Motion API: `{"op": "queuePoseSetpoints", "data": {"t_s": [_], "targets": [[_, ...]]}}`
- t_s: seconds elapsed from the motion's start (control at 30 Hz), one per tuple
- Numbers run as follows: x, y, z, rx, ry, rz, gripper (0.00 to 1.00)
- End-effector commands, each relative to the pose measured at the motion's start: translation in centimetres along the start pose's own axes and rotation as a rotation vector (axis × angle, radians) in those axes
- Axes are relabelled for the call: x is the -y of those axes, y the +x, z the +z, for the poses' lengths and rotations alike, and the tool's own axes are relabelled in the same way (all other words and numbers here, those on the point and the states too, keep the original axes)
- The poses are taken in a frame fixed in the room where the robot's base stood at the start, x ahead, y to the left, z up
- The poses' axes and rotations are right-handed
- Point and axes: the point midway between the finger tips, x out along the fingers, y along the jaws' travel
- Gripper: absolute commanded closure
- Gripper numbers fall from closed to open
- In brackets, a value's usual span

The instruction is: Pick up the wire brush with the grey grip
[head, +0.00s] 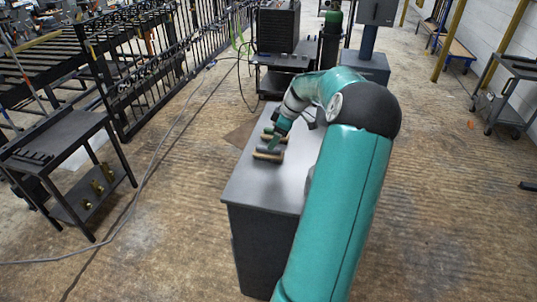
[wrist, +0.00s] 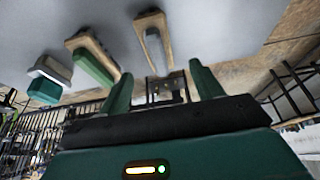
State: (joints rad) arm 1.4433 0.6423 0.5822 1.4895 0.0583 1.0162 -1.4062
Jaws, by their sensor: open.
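The wire brush with the grey grip (head: 268,154) lies on the grey cabinet top (head: 241,186), nearest of a row of brushes. In the wrist view its wooden block and grey grip (wrist: 153,42) show ahead of my fingertips, between their lines. My gripper (wrist: 160,73) is open, its two green fingers apart with nothing seen held between them. In the head view my gripper (head: 277,142) is close over the brush, partly hiding the row. I cannot tell whether it touches.
A wooden brush with a green grip (wrist: 93,62) lies beside it, and a pale block with a teal part (wrist: 46,80) lies beyond. A black cart (head: 65,135) stands left. A dark bench (head: 282,62) stands behind the cabinet. Floor is open to the right.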

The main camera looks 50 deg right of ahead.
Motion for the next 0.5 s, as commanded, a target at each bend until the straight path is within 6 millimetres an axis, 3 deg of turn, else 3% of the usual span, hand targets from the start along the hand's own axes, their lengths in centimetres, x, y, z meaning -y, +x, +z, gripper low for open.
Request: {"op": "queuePoseSetpoints", "data": {"t_s": [0.1,0.33,0.5], "targets": [[0.0,1.8,-0.2,-0.001,-0.002,-0.003,0.35],[-0.1,3.3,-0.1,0.000,-0.001,-0.002,0.35],[-0.2,5.9,0.3,-0.001,0.000,-0.004,0.35]]}}
